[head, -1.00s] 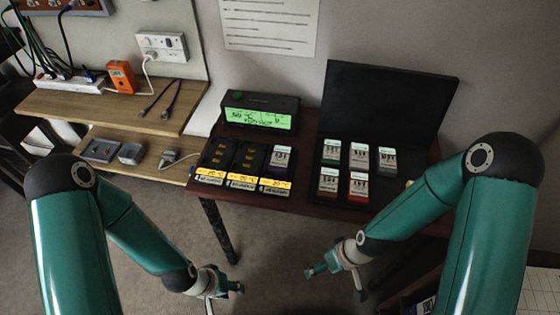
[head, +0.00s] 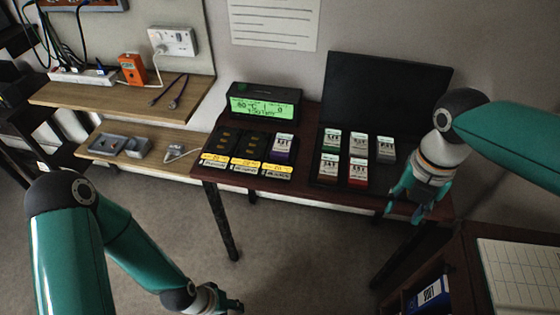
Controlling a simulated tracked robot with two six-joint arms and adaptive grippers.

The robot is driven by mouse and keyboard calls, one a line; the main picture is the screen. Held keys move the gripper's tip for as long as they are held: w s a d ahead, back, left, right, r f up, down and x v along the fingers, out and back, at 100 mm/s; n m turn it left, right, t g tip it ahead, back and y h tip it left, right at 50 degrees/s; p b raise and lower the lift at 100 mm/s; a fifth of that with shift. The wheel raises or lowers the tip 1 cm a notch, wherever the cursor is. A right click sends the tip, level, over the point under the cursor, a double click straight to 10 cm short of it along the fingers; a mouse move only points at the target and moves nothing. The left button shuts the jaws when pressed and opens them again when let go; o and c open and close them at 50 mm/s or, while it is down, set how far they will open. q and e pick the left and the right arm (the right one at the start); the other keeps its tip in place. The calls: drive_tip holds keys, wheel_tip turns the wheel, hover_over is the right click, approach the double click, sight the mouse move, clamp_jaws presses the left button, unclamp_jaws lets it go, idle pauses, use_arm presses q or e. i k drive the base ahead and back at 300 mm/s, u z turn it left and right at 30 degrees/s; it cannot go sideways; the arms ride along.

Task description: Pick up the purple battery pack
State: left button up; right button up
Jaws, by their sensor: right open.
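The purple battery pack (head: 283,148) has a white label and purple edges. It sits in the rightmost bay of the black charger (head: 247,146) on the dark red table; the two bays to its left look empty. My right gripper (head: 406,212) is open and empty at the table's right front edge, pointing down, well to the right of the pack. My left gripper (head: 236,307) is low at the bottom edge of the view, in front of and below the table. Its fingers are mostly cut off, so its opening cannot be told.
An open black case (head: 386,90) holds several labelled packs, among them a red one (head: 357,172), between charger and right gripper. A green-lit display (head: 263,104) stands behind the charger. Wooden shelves (head: 120,95) are at left; a dark stand with a blue binder (head: 432,294) is at lower right.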

sight(282, 147)
drive_tip(key=u, duration=0.5)
drive_tip(key=i, duration=1)
drive_tip(key=u, duration=0.05)
